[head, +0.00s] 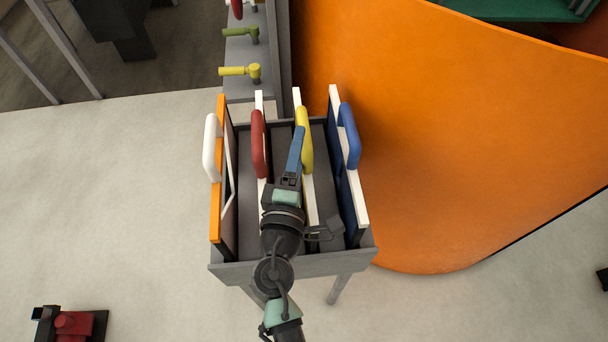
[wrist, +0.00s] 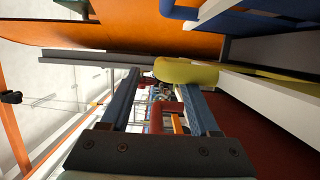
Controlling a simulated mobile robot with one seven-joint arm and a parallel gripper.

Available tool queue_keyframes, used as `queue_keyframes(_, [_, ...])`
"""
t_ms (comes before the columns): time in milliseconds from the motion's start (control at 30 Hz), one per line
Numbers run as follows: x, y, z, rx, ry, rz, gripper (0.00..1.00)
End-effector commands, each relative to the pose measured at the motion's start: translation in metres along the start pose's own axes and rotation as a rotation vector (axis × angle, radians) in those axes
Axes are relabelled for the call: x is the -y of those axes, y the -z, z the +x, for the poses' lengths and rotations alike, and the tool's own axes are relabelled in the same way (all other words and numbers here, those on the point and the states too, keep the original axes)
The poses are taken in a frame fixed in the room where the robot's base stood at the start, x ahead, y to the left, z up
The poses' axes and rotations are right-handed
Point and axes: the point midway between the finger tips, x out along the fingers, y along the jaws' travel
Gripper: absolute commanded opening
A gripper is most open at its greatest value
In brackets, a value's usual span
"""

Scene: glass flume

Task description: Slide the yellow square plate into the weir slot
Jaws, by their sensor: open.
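A plate with a yellow handle (head: 306,140) stands on edge in a grey rack (head: 290,268); only its pale edge and handle show, so its square shape cannot be seen. My gripper (head: 298,132) is over the rack, just left of the yellow handle, between it and the red one. In the wrist view my gripper (wrist: 158,80) is open and empty between its two fingers. The yellow handle (wrist: 190,72) is at upper right there, overlapping the right fingertip; I cannot tell if they touch. The weir slot is not recognisable in either view.
Plates with a red handle (head: 259,145), a white handle (head: 210,148) and a blue handle (head: 350,136) stand beside it in the rack. Valves with yellow (head: 240,71) and green levers are behind. A large orange panel (head: 450,130) is at right. The floor at left is mostly clear.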

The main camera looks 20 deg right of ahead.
Motion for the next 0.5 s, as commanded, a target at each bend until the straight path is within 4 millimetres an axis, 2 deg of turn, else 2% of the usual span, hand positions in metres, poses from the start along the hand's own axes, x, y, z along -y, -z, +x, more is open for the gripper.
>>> queue_keyframes(300, [0.000,-0.002,0.038,0.002,-0.001,0.000,0.62])
queue_keyframes(500, [0.001,-0.002,0.052,0.001,0.000,0.000,0.62])
